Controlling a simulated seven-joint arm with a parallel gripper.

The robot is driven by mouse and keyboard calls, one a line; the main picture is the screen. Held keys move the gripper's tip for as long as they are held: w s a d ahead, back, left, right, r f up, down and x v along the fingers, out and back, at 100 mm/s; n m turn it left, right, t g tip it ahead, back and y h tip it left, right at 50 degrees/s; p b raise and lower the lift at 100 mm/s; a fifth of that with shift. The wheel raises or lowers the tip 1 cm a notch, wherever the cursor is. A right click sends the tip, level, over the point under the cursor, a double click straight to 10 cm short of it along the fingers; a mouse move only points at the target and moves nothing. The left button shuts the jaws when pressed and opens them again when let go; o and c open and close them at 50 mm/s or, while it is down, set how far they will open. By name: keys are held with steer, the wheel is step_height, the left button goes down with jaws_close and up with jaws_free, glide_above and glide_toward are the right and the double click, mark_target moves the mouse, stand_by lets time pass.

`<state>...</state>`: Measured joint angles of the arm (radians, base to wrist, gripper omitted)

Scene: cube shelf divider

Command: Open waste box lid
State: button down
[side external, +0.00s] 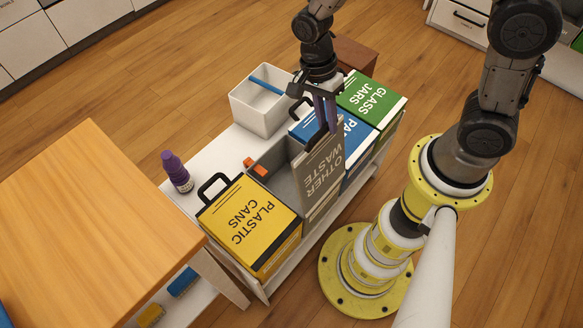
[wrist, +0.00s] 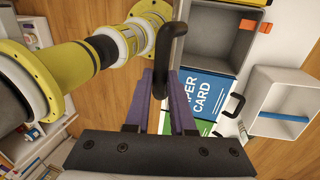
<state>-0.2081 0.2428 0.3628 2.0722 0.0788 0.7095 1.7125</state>
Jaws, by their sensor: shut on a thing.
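The grey "OTHER WASTE" lid (side external: 319,166) stands raised, close to upright, on the near side of the waste box (side external: 277,172). The box's grey inside shows, and in the wrist view its open compartment (wrist: 208,36) looks empty. My gripper (side external: 327,125) is at the lid's top edge. In the wrist view its purple fingers (wrist: 163,78) are shut on the lid's black handle (wrist: 160,55).
The yellow "PLASTIC CANS" box (side external: 250,222) is closed on one side. The blue paper box (side external: 335,140) and green "GLASS JARS" box (side external: 372,100) are closed on the other. A white bin (side external: 262,115) and a purple bottle (side external: 177,170) stand behind. A wooden table (side external: 95,210) is at left.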

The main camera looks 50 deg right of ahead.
steer(key=shift+s+r, duration=0.1)
steer(key=shift+s, duration=0.95)
steer(key=shift+s, duration=0.65)
steer(key=c, duration=0.8)
jaws_free()
steer(key=shift+w+r, duration=0.1)
steer(key=shift+r, duration=0.05)
steer(key=shift+v, duration=2.9)
